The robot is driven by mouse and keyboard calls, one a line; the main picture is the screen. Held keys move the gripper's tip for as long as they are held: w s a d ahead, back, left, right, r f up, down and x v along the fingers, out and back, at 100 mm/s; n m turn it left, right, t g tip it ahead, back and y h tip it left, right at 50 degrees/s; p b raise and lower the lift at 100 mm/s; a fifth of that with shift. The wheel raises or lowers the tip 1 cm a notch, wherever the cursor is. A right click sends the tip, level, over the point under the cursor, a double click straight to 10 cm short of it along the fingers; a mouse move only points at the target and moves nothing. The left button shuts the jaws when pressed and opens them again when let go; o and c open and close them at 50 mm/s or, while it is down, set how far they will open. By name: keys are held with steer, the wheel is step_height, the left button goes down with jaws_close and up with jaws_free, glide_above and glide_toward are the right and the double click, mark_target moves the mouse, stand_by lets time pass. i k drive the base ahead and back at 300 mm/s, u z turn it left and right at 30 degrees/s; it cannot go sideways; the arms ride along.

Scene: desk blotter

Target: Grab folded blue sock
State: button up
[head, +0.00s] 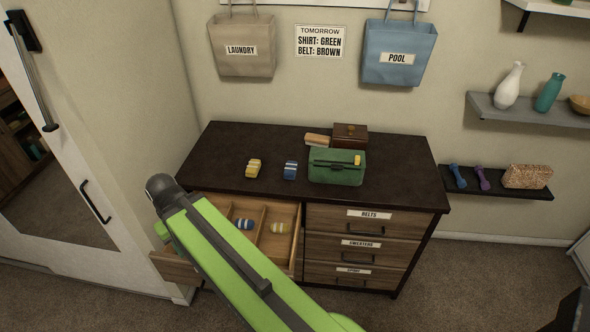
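A folded blue sock (290,170) with pale stripes lies on the dark dresser top, between a yellow striped folded sock (254,168) and a green case. Another blue-and-white striped bundle (243,224) lies in the open top-left drawer (285,210), beside a yellowish striped bundle (278,228) across a divider. My green arm reaches up from the bottom and crosses in front of the drawer's left part. Its dark rounded joint is at the drawer's left, apart from both blue items. My gripper's fingers do not show.
The green case (336,168), a brush (317,140) and a brown wooden box (350,136) stand on the dresser top (400,185). The dresser's left and front-middle top is clear. Labelled drawers (361,220) at right are shut. A white door (75,170) stands at left.

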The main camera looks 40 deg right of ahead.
mark_target(291, 167)
steer(key=i, duration=0.85)
steer(key=u, duration=0.05)
